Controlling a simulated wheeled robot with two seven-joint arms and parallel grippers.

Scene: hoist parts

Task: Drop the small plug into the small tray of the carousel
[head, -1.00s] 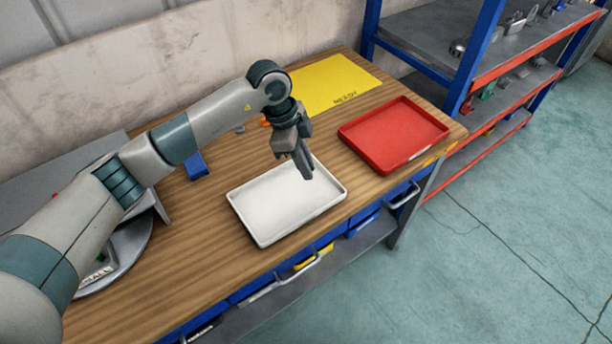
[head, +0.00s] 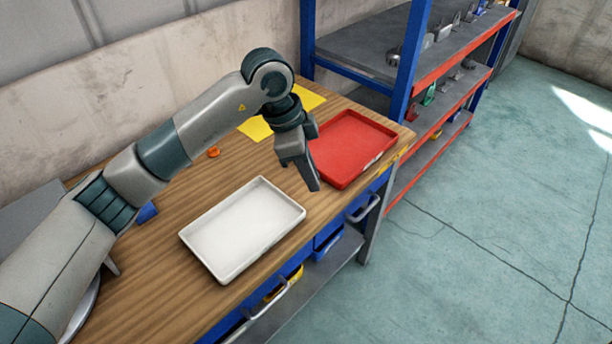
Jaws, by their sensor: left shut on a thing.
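My left gripper (head: 309,178) points down above the workbench, between the white tray and the red tray. Its fingers are closed together; whatever is between them is too small or hidden to make out, so I cannot see the small plug clearly. The carousel (head: 84,308) shows only as a grey curved rim at the lower left, mostly hidden behind my left arm. Its small tray is not visible. My right gripper is not in view.
A white tray (head: 188,236) lies on the wooden bench (head: 150,275). A red tray (head: 341,180) lies right of it. An orange piece (head: 213,151) and a yellow mat (head: 257,128) are behind. A blue-framed shelf (head: 404,70) holds metal parts at the right.

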